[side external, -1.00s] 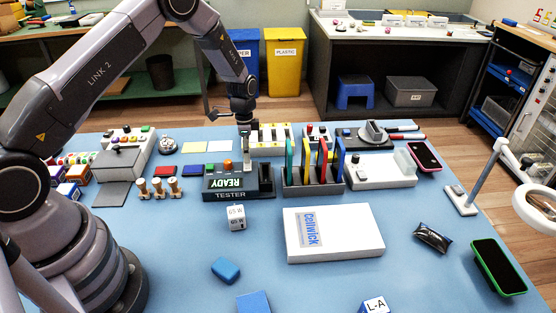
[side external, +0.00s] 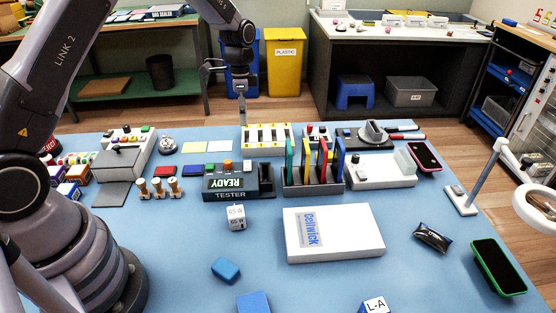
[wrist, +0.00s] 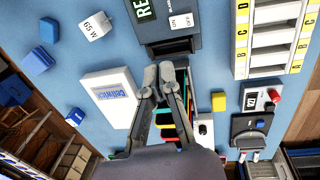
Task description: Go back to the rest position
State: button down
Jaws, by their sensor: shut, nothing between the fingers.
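My gripper (side external: 242,112) is shut and empty in the side external view, raised above the back of the blue table (side external: 170,235). It is above and behind the tester (side external: 232,184), whose display reads READY, and close in the picture to the left end of the yellow and white rack (side external: 266,150). The wrist view shows the two fingers of the gripper (wrist: 159,72) together, pointing toward the tester (wrist: 170,42), with nothing seen between them.
A holder with coloured slats (side external: 314,183) stands right of the tester. A white Cellwick box (side external: 345,235) lies in front. A pink phone (side external: 424,156) and a green phone (side external: 498,267) lie at the right. A 65 W cube (side external: 236,217) sits before the tester. The table's front left is fairly clear.

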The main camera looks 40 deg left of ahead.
jog(key=s+d+r+n+t, duration=0.1)
jog(key=s+r+n+t, duration=0.1)
jog(key=s+r, duration=0.65)
jog(key=s+d+r+n+t, duration=0.15)
jog(key=s+r, duration=0.35)
jog(key=r, duration=0.6)
jog(key=s+r+n+t, duration=0.1)
jog(key=s+n, duration=0.1)
jog(key=s, duration=0.6)
jog(key=s+r+n+t+y, duration=0.1)
jog(key=s+r+n+t, duration=0.1)
jog(key=s, duration=0.7)
jog(key=shift+a+n, duration=0.3)
jog(key=shift+n, duration=0.45)
jog(key=c, duration=1.8)
grip_release()
jog(key=shift+w, duration=0.1)
